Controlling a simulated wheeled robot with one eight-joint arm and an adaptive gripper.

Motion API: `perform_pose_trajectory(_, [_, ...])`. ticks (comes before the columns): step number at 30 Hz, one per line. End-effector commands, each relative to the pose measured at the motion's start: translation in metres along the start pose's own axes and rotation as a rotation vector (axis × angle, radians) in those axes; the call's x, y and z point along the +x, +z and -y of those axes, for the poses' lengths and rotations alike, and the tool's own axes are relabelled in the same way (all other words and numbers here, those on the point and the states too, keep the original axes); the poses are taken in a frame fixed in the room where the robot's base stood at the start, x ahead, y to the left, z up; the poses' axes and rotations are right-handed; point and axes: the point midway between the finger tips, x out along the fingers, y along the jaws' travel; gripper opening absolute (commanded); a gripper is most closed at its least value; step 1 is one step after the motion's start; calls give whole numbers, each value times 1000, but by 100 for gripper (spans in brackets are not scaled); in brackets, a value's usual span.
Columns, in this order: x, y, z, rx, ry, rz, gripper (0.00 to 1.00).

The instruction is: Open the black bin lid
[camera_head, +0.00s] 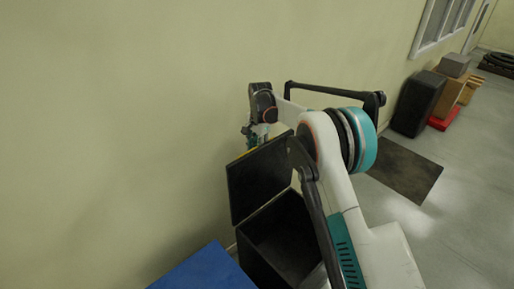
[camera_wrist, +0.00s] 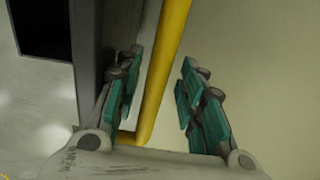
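The black bin (camera_head: 283,240) stands by the wall in the head view, and its dark inside shows. Its lid (camera_head: 262,180) is raised, standing steeply tilted up above the bin's wall side. My gripper (camera_head: 255,136) is at the lid's top edge, between lid and wall, and partly hidden by the lid. In the wrist view my gripper (camera_wrist: 160,68) is open, its teal-padded fingers apart. A yellow bar or edge (camera_wrist: 162,70) runs between the fingers, nearer the left one. A dark grey panel (camera_wrist: 88,50), probably the lid, is beside the left finger. I cannot tell whether they touch.
A blue surface (camera_head: 205,272) is close to the bin at the lower left. A dark mat (camera_head: 403,168) lies on the floor to the right. A black box (camera_head: 417,103), cartons (camera_head: 450,92) and a red item (camera_head: 444,118) stand along the wall.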

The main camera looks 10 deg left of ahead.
Motion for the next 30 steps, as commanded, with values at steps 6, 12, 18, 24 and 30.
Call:
perform_pose_trajectory(6, [-21,0,0,1,1,0,38])
perform_pose_trajectory(12, [-61,0,0,0,0,0,38])
perform_pose_trajectory(18, [-97,0,1,0,0,0,38])
perform_pose_trajectory(24, [-116,0,1,-1,0,0,38])
perform_pose_trajectory(30, [-119,1,1,-1,0,0,38])
